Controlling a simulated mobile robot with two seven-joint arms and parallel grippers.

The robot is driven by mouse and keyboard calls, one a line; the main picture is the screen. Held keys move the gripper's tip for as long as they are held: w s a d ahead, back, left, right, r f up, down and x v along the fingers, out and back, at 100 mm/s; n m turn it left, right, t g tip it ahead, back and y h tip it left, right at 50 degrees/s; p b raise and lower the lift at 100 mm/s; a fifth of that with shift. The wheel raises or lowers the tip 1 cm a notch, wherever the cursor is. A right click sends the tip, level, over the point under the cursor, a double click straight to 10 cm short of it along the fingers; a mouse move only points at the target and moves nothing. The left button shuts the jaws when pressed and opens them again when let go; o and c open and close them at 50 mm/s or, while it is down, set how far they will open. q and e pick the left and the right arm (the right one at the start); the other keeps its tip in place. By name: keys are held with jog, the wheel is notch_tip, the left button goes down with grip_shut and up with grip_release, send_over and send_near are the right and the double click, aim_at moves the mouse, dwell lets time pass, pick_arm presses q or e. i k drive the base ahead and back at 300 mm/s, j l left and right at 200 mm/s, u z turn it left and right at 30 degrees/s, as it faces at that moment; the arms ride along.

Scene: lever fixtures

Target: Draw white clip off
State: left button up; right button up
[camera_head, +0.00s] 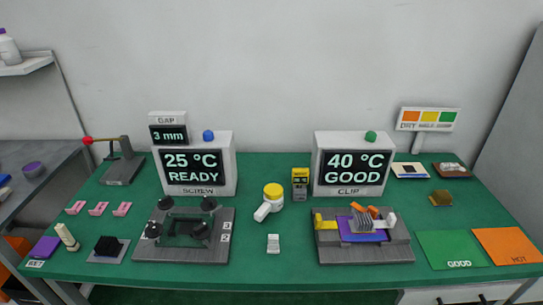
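The clip fixture (392,250) is a grey block on the green table, in front of the box labelled CLIP. A small white piece (391,220) at its right end looks like the white clip; it stands upright beside a grey finned block (362,222). A yellow piece (325,222) is at the left end, and orange parts (366,210) sit on top near the fins. A purple plate (353,235) lies under the finned block. How the white piece is fastened is too small to tell. Neither of my grippers is in view.
The CLIP display (353,165) reads 40 °C GOOD. The screw fixture (180,250) with black knobs stands left. Between them are a white, yellow-topped tool (270,201) and a small white block (273,244). Green GOOD (448,245) and orange HOT (508,243) mats lie right.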

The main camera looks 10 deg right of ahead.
aim_at(389, 223)
jog(key=z, duration=1.35)
